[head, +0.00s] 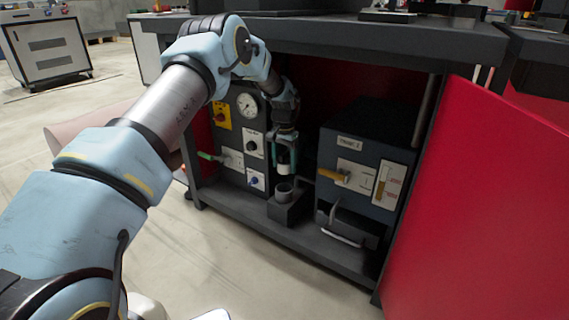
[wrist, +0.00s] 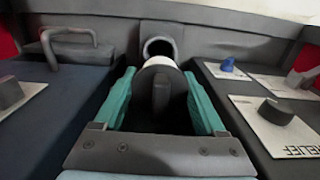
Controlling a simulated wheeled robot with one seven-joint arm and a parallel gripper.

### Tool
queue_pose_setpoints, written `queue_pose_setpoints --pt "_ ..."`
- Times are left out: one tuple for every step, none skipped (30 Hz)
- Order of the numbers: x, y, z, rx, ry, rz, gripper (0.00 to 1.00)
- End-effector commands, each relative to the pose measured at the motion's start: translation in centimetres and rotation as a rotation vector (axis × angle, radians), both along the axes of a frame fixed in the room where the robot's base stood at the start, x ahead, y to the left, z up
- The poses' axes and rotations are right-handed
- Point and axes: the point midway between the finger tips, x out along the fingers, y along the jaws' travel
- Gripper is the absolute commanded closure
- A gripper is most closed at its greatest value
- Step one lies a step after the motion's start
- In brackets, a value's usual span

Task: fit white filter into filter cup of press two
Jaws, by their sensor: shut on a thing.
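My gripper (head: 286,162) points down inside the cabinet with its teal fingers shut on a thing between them. In the wrist view my gripper (wrist: 160,82) holds the white filter (wrist: 159,62), whose pale rim shows at the fingertips with a dark grey part behind it. The filter cup (head: 284,188) is a small grey open cup on a dark block, just below the gripper. In the wrist view the cup (wrist: 176,34) lies straight beyond the filter, its dark mouth partly covered by it. Whether filter and cup touch cannot be told.
A dark blue press box (head: 368,150) with an orange handle stands right of the cup; its label is too small to read surely. A panel (head: 238,135) with gauge and knobs stands left. A red door (head: 480,190) is open at right. The cabinet floor's front is clear.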

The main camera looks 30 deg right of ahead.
Motion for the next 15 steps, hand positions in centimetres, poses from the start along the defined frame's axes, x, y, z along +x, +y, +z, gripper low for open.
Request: queue_pose_setpoints --pt "0.0 0.1 0.2 0.001 0.000 0.000 0.85" --pt "-0.1 0.1 0.2 0.001 0.000 0.000 0.85" --pt "-0.1 0.1 0.2 0.001 0.000 0.001 0.85" --pt "-0.1 0.2 0.3 0.001 0.000 0.001 0.85" --pt "-0.1 0.2 -0.1 0.002 0.001 0.001 0.85" --pt "-0.1 0.2 -0.6 0.001 0.000 0.001 0.85" --pt "-0.1 0.2 -0.8 0.001 0.000 0.001 0.85" --pt "-0.1 0.2 -1.1 0.001 0.000 0.001 0.85" --pt "-0.1 0.2 -1.4 0.001 0.000 0.001 0.85" --pt "-0.1 0.2 -1.7 0.001 0.000 0.001 0.85" --pt "-0.1 0.2 -2.0 0.001 0.000 0.001 0.85" --pt "-0.1 0.2 -2.4 0.001 0.000 0.001 0.85" --pt "-0.1 0.2 -2.7 0.001 0.000 0.001 0.85" --pt "-0.1 0.2 -3.0 0.001 0.000 0.001 0.85" --pt "-0.1 0.2 -3.4 0.001 0.000 0.001 0.85"
